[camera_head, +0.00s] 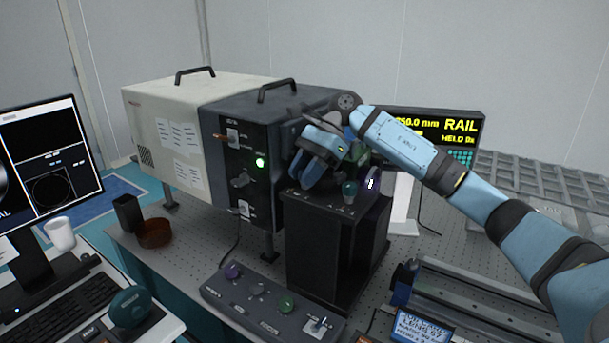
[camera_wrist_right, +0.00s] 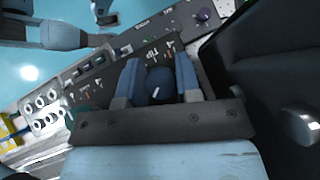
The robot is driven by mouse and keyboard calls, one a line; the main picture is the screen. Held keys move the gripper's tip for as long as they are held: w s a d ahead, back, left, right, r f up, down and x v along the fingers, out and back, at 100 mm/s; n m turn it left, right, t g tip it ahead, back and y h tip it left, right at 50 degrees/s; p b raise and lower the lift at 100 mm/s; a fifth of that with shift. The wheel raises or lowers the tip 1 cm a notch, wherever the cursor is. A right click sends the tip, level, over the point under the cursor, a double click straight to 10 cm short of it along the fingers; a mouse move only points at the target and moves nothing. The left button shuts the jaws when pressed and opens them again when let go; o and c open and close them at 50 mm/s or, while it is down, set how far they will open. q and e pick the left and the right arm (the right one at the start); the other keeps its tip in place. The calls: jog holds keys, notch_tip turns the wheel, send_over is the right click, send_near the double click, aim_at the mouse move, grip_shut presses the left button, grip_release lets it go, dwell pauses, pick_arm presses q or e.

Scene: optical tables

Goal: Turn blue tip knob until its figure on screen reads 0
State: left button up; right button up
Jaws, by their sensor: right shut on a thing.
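My right gripper (camera_head: 308,176) reaches down onto the top of a black box (camera_head: 312,240). In the right wrist view its two blue fingers (camera_wrist_right: 158,78) are shut on a dark blue round knob (camera_wrist_right: 158,86) with a white mark on its top. The fingers hide this knob in the head view. My left gripper is not in view.
A low control box (camera_head: 270,303) with purple, grey and green knobs stands in front. A large two-tone cabinet (camera_head: 165,130) is behind. The rail display (camera_head: 455,135) stands at the back right. A rail (camera_head: 480,305) lies at the front right.

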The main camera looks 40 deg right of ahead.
jog(key=shift+n+g, duration=0.5)
jog(key=shift+n, duration=0.1)
jog(key=o, duration=0.9)
jog(key=v, duration=1.3)
jog(key=shift+d+r, duration=0.2)
jog(key=shift+r, duration=0.2)
